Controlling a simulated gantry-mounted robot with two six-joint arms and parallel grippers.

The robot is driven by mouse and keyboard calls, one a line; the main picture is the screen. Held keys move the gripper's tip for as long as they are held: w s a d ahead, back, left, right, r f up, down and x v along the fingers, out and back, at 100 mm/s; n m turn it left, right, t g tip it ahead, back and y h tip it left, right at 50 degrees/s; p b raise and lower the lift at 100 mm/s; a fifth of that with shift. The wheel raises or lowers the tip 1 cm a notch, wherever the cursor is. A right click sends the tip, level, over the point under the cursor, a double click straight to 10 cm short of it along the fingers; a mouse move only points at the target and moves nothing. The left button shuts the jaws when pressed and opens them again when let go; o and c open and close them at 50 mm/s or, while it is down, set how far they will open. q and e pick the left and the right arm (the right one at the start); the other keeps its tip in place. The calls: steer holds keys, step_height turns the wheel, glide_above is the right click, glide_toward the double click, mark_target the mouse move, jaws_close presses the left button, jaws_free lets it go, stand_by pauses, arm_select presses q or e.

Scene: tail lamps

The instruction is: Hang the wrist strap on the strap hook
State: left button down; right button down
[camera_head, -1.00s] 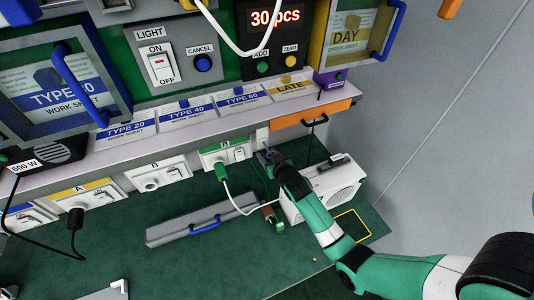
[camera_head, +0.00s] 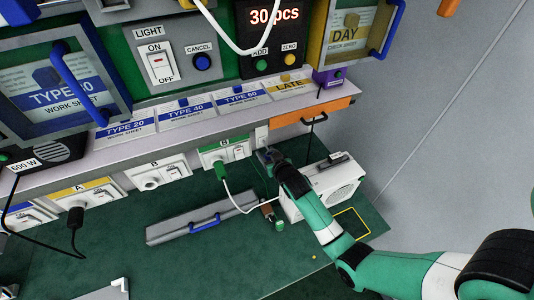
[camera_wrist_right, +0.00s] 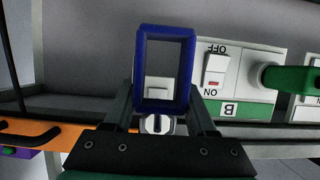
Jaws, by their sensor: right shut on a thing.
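The wrist strap shows in the right wrist view as a dark blue rectangular loop (camera_wrist_right: 143,70). My right gripper (camera_wrist_right: 160,106) is shut on it, with a finger on each side of its lower part. In the head view my right gripper (camera_head: 266,154) is at the panel front, just below a small white plate (camera_head: 261,136) that looks like the strap hook's mount. A white block (camera_wrist_right: 158,88) shows through the loop's opening in the wrist view. A pale round part with a dark slot (camera_wrist_right: 157,124) shows just below the loop. I cannot tell whether the loop touches the hook. My left gripper is out of view.
Socket B with a green plug (camera_head: 221,171) is just left of the gripper. An orange drawer (camera_head: 312,116) is to the right. A white box-shaped device (camera_head: 325,190) stands below my right forearm. A grey bar with a blue handle (camera_head: 200,219) lies on the green bench.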

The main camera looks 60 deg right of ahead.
steer(key=shift+w, duration=0.1)
stand_by(0.4)
stand_by(0.8)
stand_by(1.4)
steer(key=shift+d, duration=0.1)
stand_by(0.9)
